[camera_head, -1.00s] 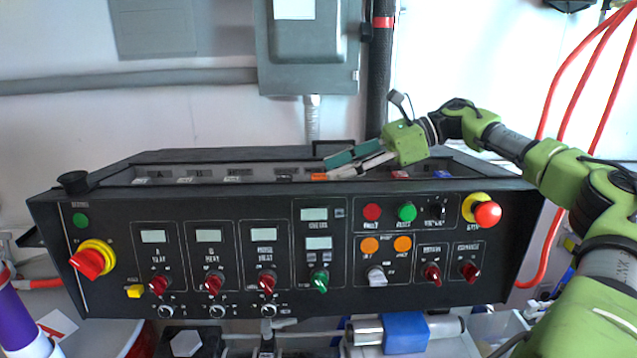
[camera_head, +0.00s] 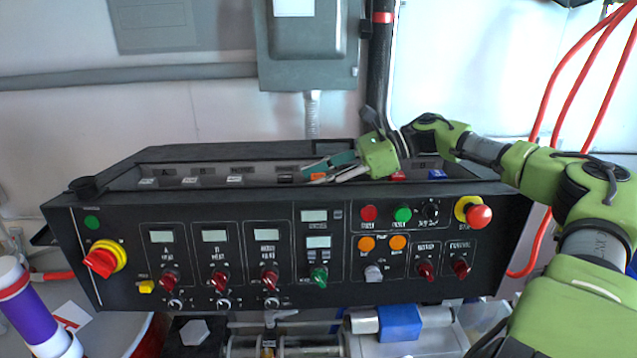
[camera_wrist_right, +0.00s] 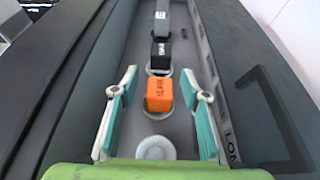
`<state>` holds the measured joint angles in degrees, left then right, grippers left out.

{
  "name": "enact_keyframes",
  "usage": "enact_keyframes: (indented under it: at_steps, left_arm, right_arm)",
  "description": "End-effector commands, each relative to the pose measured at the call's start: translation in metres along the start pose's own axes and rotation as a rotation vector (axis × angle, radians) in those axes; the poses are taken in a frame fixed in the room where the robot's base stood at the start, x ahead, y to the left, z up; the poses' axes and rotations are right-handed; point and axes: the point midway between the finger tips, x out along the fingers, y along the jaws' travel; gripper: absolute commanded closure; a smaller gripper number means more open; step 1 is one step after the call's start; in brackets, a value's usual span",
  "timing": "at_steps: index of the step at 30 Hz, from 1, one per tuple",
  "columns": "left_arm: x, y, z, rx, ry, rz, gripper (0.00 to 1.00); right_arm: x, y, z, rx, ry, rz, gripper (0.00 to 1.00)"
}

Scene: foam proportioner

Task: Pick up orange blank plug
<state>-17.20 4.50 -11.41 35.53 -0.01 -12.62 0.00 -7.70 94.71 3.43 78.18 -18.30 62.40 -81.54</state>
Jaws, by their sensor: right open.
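The orange blank plug (camera_wrist_right: 159,94) is a small block with dark lettering. It sits in a round seat in the recessed tray (camera_wrist_right: 186,143) on top of the black control panel. In the right wrist view it lies between the two fingers of my right gripper (camera_wrist_right: 160,100), with a gap on each side. The gripper is open, with teal pads on its fingers. In the head view the right gripper (camera_head: 330,167) reaches into the tray from the right, and only a bit of the orange plug (camera_head: 318,176) shows beside the fingers. My left gripper is not in view.
A black plug (camera_wrist_right: 160,56) and a grey plug (camera_wrist_right: 162,24) stand beyond the orange one in the same row. An empty round seat (camera_wrist_right: 155,148) is nearer the wrist. The tray walls run close along both sides. Red (camera_head: 397,176) and blue (camera_head: 437,174) plugs are farther right.

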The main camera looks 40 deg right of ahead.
Motion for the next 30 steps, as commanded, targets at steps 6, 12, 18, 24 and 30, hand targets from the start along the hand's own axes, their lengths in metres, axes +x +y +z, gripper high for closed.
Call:
enact_keyframes:
  at_steps: [6, 12, 18, 24, 30]
  left_arm:
    - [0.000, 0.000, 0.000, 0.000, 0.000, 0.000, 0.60]
    - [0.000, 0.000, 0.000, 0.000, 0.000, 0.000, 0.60]
    - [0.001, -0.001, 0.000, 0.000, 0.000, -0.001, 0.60]
    - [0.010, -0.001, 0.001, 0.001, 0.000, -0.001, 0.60]
    - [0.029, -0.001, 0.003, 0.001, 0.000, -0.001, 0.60]
  right_arm:
    - [0.000, 0.000, 0.000, 0.000, 0.000, 0.000, 0.84]
    - [0.000, 0.000, 0.000, 0.000, 0.000, 0.000, 1.00]
    - [0.000, 0.000, 0.001, -0.001, 0.000, 0.000, 1.00]
    - [-0.003, -0.001, 0.007, -0.003, -0.001, -0.001, 1.00]
    - [-0.011, 0.000, 0.026, -0.005, 0.001, -0.001, 1.00]
